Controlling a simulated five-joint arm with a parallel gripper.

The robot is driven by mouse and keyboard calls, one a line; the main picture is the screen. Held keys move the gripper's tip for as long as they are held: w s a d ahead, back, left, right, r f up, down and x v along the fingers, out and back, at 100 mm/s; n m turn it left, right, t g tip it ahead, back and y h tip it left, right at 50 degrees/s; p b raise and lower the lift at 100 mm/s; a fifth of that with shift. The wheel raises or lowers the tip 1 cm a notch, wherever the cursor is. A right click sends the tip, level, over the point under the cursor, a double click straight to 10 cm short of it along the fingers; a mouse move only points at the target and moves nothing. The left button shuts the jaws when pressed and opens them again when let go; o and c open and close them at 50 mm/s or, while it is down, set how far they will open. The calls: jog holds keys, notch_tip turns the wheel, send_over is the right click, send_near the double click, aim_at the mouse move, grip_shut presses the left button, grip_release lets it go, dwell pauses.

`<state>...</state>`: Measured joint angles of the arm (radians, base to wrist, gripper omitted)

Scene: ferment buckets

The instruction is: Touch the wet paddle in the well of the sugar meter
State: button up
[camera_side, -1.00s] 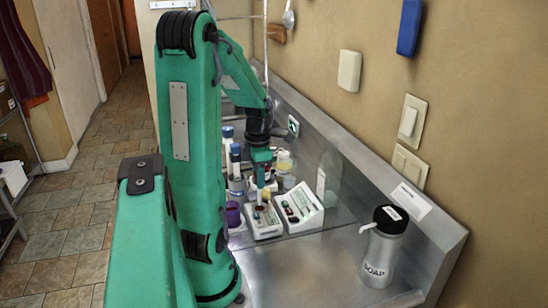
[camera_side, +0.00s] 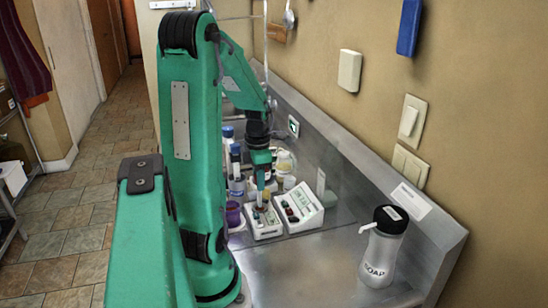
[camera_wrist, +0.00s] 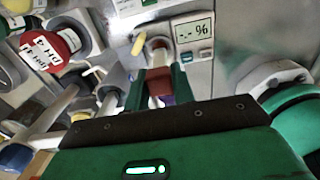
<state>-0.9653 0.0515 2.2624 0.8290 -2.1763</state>
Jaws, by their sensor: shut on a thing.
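My gripper (camera_side: 262,183) points down over the left of two white meters in the side view. In the wrist view its green fingers (camera_wrist: 159,84) are shut on a reddish-brown piece, the held part of the paddle (camera_wrist: 159,74). The sugar meter (camera_wrist: 207,70) shows "-.- %" on its display (camera_wrist: 194,30) just beyond the fingertips. In the side view the sugar meter (camera_side: 265,232) stands below my gripper. The paddle's lower end is at the meter's top; I cannot tell whether it touches the well.
A second white meter (camera_side: 304,216) stands close on the right. A purple cup (camera_side: 233,213) and blue-capped bottles (camera_side: 235,150) crowd the left. A red-capped pH 4 bottle (camera_wrist: 58,46) shows in the wrist view. A soap bottle (camera_side: 384,245) stands front right; the steel counter (camera_side: 310,270) before it is clear.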

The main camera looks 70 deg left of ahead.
jog(key=shift+f, duration=0.5)
dwell(0.9)
dwell(0.6)
jog(key=shift+r, duration=3)
jog(key=shift+w, duration=0.1)
